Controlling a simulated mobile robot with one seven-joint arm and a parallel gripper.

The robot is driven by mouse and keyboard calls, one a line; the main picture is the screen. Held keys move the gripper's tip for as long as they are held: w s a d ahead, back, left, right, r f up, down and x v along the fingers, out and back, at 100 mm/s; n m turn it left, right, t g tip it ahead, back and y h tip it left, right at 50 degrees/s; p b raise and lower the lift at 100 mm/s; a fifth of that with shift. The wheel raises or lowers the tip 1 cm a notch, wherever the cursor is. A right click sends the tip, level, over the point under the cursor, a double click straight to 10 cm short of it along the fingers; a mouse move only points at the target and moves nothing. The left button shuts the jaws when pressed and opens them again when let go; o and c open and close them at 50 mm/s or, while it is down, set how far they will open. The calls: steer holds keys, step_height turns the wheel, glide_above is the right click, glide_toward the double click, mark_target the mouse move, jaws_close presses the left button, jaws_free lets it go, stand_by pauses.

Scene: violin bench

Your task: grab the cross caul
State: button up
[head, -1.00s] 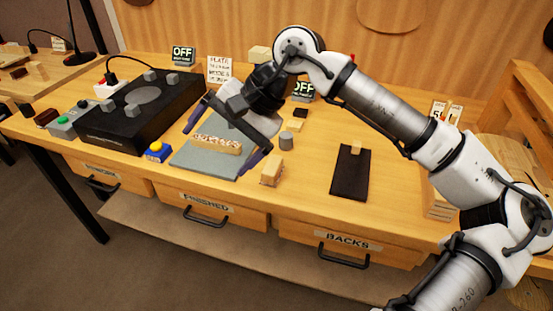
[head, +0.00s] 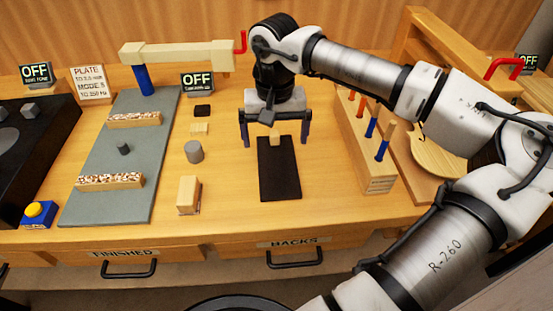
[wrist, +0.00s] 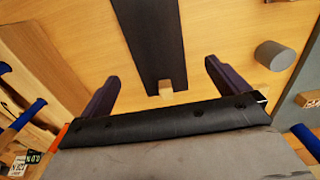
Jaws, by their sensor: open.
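No label marks the cross caul, so I cannot tell for certain which piece it is. A dark flat board (head: 280,175) lies on the bench, with a small pale wooden block (head: 275,140) at its far end. My gripper (head: 275,145) is open and empty, its fingers spread on either side of that block and apart from it. In the wrist view the dark board (wrist: 150,40) lies between the open fingers, with the pale block (wrist: 166,89) near the gripper's base. Two pale bars with speckled tops (head: 110,181) lie across the grey plate (head: 85,205).
A pale beam (head: 180,53) with a red handle stands on a blue post behind. A wooden block (head: 189,195) and grey cylinder (head: 194,152) stand left of the board. A wooden rack (head: 378,184) with coloured-handled tools stands close on the right.

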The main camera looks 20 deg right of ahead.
mark_target(277, 161)
steer(key=f, duration=0.2)
steer(key=f+p, duration=0.1)
steer(key=f, duration=0.4)
steer(key=shift+w+d+f+p, duration=0.15)
steer(key=shift+d+p, duration=0.1)
steer(key=shift+p, duration=0.1)
steer(key=shift+c, duration=0.4)
steer(key=c, duration=0.9)
